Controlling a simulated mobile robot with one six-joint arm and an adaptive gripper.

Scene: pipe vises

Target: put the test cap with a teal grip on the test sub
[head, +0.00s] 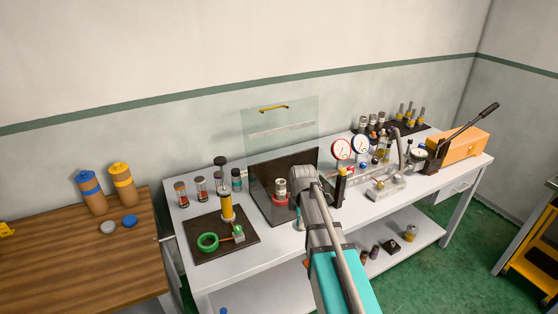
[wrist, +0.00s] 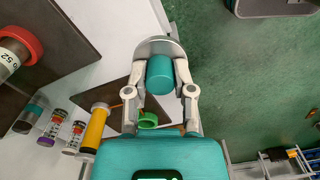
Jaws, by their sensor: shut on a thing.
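In the wrist view my gripper (wrist: 160,98) is shut on the teal grip of the test cap (wrist: 160,75). A grey disc shows beyond the grip, between the fingertips. In the head view my arm hides most of the gripper. A pale cylinder with a red ring at its base (head: 280,188) stands at the dark panel behind a clear shield; it looks like the test sub, though I cannot be sure. Its red-ringed end also shows at the left edge of the wrist view (wrist: 18,50), apart from the cap.
A dark board (head: 195,232) carries a yellow cylinder (head: 227,207) and a green ring (head: 208,242). Several small capped cylinders stand behind it. Gauges (head: 341,149) and an orange pump (head: 462,150) stand to the right. The white table's front edge and green floor lie below my gripper.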

